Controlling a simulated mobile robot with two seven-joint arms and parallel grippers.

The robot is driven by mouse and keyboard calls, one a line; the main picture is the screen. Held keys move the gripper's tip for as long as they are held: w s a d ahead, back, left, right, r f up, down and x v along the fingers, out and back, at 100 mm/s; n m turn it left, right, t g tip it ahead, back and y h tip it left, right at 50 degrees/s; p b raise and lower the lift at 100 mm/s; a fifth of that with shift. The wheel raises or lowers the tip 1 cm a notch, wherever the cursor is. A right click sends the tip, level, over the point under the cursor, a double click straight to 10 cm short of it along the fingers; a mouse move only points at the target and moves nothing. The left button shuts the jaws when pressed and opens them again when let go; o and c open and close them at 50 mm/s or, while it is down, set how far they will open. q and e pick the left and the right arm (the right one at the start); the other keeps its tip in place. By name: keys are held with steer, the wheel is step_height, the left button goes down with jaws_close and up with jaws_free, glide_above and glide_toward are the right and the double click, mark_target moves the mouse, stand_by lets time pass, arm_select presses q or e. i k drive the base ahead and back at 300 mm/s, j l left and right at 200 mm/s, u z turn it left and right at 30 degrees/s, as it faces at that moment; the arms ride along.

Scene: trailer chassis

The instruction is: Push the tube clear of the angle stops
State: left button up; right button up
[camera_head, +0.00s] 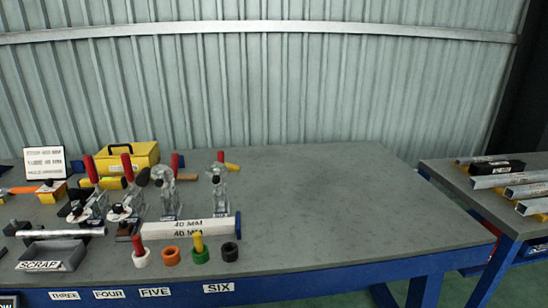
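A pale square tube (186,229) marked "40 MM" lies lengthwise near the front of the grey bench (320,195). Neither of my grippers is in view.
Coloured rings, including an orange one (171,256), sit in front of the tube. A grey scrap tray (52,254) and a silver bar (62,232) are left. A yellow toolbox (130,157) stands behind. The bench's right half is clear. A second table (465,185) holds tubes.

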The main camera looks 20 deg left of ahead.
mark_target(215, 227)
steer(key=u, duration=1.35)
